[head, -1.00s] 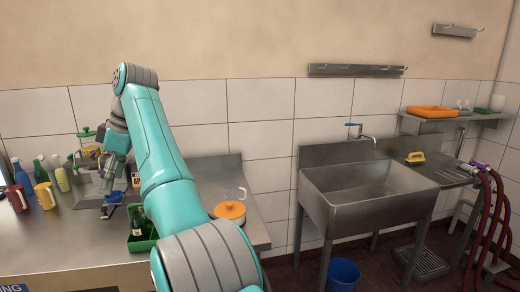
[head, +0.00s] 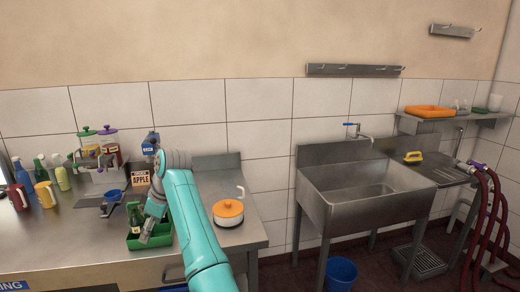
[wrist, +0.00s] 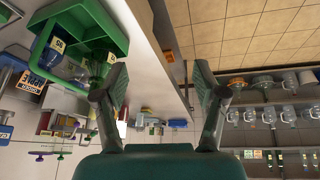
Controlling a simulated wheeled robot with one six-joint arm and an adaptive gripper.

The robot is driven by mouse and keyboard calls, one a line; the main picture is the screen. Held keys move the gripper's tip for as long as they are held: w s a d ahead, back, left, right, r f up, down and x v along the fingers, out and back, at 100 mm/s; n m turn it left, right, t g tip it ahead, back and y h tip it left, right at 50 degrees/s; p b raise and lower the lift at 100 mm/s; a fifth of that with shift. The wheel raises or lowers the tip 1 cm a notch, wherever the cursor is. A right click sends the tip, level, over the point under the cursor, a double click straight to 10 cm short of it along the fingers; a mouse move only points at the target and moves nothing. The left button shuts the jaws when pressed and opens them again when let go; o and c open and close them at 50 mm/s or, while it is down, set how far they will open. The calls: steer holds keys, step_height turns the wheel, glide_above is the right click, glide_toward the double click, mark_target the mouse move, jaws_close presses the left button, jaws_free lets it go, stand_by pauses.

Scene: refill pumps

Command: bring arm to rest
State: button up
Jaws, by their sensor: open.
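My teal arm (head: 190,215) reaches over the left steel counter in the head view. My gripper (head: 147,238) hangs in front of the green tray (head: 187,238), pointing down. In the wrist view its two fingers are spread wide, with nothing between them (wrist: 160,82). The green tray also shows in the wrist view (wrist: 112,30), beyond the left finger. A dark green bottle (head: 135,217) stands in the tray; my gripper hides part of the tray. I cannot tell the exact gap between gripper and tray.
Left of my arm are an apple sign (head: 141,178), a blue cup (head: 113,194), pump jars (head: 107,146), bottles and mugs (head: 45,194). Right of it sits an orange-lidded pot (head: 229,216). The counter's front is clear. A sink (head: 365,200) stands further right.

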steer(key=s+d+f+m+t, duration=0.15)
steer(key=d+f, duration=0.35)
steer(key=f, duration=0.5)
steer(key=d+f+m+t, duration=0.15)
steer(key=d+f, duration=0.35)
steer(key=f, duration=0.5)
steer(key=d+f+m+t, duration=0.15)
steer(key=d+f, duration=0.35)
steer(key=f, duration=0.5)
steer(key=s+d+f+m+t+h, duration=0.1)
steer(key=s+d+f+m+t, duration=0.35)
steer(key=s+d+f, duration=1.05)
steer(key=s+d+r+m+t+h, duration=0.1)
steer(key=s+d+r+m, duration=0.1)
steer(key=s+d, duration=0.5)
steer(key=s+d+r+m+h, duration=0.1)
steer(key=s+d+r+m, duration=0.15)
steer(key=s, duration=0.75)
steer(key=s+d+r+m+t, duration=0.1)
steer(key=s+d, duration=0.4)
steer(key=s, duration=0.4)
steer(key=s+d+r+m+t+h, duration=0.1)
steer(key=s+d+r, duration=0.1)
steer(key=s+r, duration=0.6)
steer(key=s+d+r+m+t+h, duration=0.1)
steer(key=s+d+r+m+t, duration=0.1)
steer(key=s+r, duration=0.6)
step_height(320, 180, up, 5)
steer(key=shift+d+r, duration=0.1)
steer(key=shift+d, duration=0.1)
